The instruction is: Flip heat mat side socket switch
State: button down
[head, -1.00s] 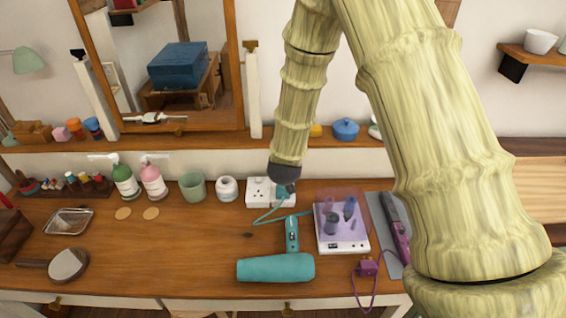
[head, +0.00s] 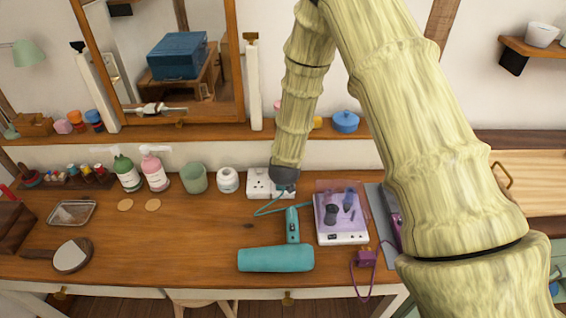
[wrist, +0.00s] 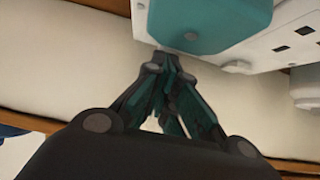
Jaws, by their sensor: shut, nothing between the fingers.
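A white double socket (head: 257,181) stands at the back of the wooden table, against the wall. Its left outlet shows empty slots. A teal plug (wrist: 215,20) sits in its other outlet and shows large in the wrist view, with the socket's white face (wrist: 290,45) beside it. My gripper (head: 285,184) is in front of the plug side in the head view and hides most of it. In the wrist view my gripper (wrist: 168,62) is shut and empty, its tips close to the plug's edge; contact cannot be told. The switches are not clearly visible. A grey mat (head: 385,255) lies at the right, partly behind my arm.
A teal hairdryer (head: 276,258) lies in front, its cable running to the socket. A white-and-purple unit (head: 342,238) and a loose purple plug (head: 366,257) lie to the right. A white jar (head: 228,180) and green cup (head: 194,178) stand left of the socket.

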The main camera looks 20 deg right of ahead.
jog(key=shift+w+f, duration=0.1)
jog(key=shift+f, duration=0.25)
jog(key=shift+s+a+f, duration=0.1)
jog(key=shift+s+a, duration=0.05)
jog(key=shift+s, duration=0.3)
jog(key=shift+s+a+f, duration=0.1)
jog(key=shift+s, duration=0.35)
notch_tip(320, 180, up, 5)
jog(key=p, duration=0.2)
jog(key=shift+f+p, duration=0.15)
jog(key=shift+p, duration=0.15)
jog(key=shift+s+a+b, duration=0.15)
jog(key=shift+s+b, duration=0.2)
jog(key=shift+s, duration=0.05)
jog(key=b+v, duration=0.2)
jog(key=v, duration=0.7)
jog(key=shift+r, duration=0.2)
